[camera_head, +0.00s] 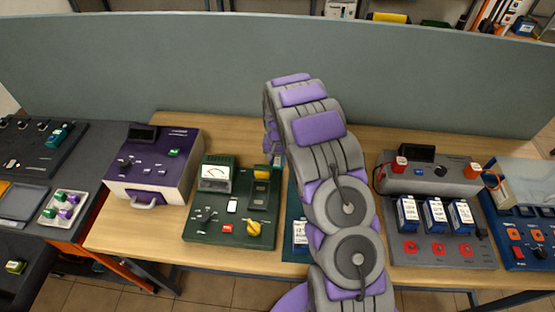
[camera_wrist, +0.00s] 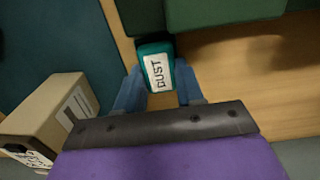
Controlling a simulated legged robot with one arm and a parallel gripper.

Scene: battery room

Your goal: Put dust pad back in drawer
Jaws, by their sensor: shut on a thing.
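The dust pad (camera_wrist: 156,72) is a small teal block with a white label reading DUST. In the wrist view it sits between the two blue fingers of my gripper (camera_wrist: 158,92), which is shut on it. In the head view my own arm hides most of the gripper and the pad, near the gap between the green panel and the blue board. A purple and white box (camera_head: 155,165) with a front handle (camera_head: 148,203) stands at the left of the wooden table. The handle may be the drawer's; I cannot see inside.
The green panel (camera_head: 205,232) with meter and yellow knob stands left of my arm. A grey panel with several labelled blocks (camera_head: 435,252) is at right. A cardboard box (camera_wrist: 45,120) lies left of the gripper. Bare wood (camera_wrist: 260,85) shows at right. A grey partition (camera_head: 180,65) stands behind.

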